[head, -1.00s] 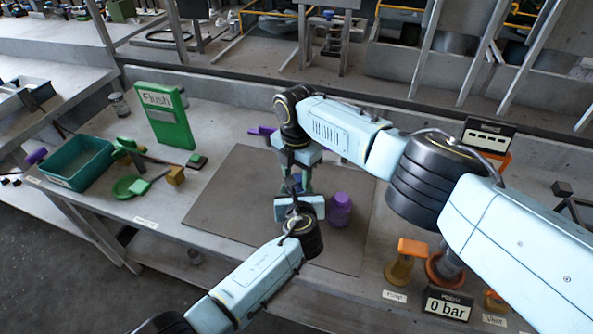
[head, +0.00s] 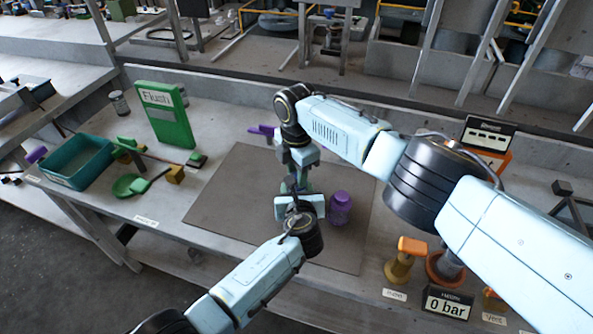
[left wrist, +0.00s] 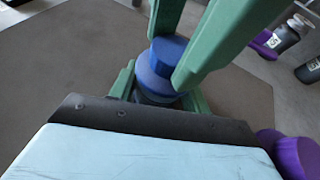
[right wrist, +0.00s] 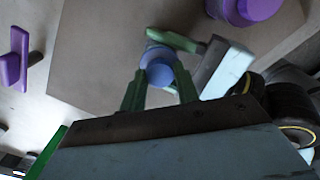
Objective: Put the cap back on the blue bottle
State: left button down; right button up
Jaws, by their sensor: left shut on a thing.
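The blue bottle (left wrist: 152,80) stands upright over the mat, its body between the two green fingers of my left gripper (left wrist: 158,92), which is shut on it. The blue cap (left wrist: 168,52) is at the bottle's top, and in the right wrist view the cap (right wrist: 159,73) covers part of the bottle. Whether it is fully seated, I cannot tell. My right gripper (right wrist: 158,72) comes from above with its fingers apart, one on each side of the cap. Contact with the cap is not clear. In the head view my right gripper (head: 298,182) sits just above my left gripper (head: 299,205) and they hide the bottle.
A purple bottle (head: 340,208) stands close to the right of my left gripper. A purple object (head: 262,130) lies behind the mat (head: 225,195). A green "Flush" box (head: 167,115) and teal tray (head: 78,163) are at the left. Orange-topped fittings (head: 410,247) are at the right.

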jog(key=o, duration=0.4)
jog(key=shift+r, duration=0.1)
jog(key=shift+r, duration=2.2)
jog(key=o, duration=0.5)
jog(key=shift+o, duration=0.2)
jog(key=shift+r, duration=0.1)
notch_tip(320, 180, up, 12)
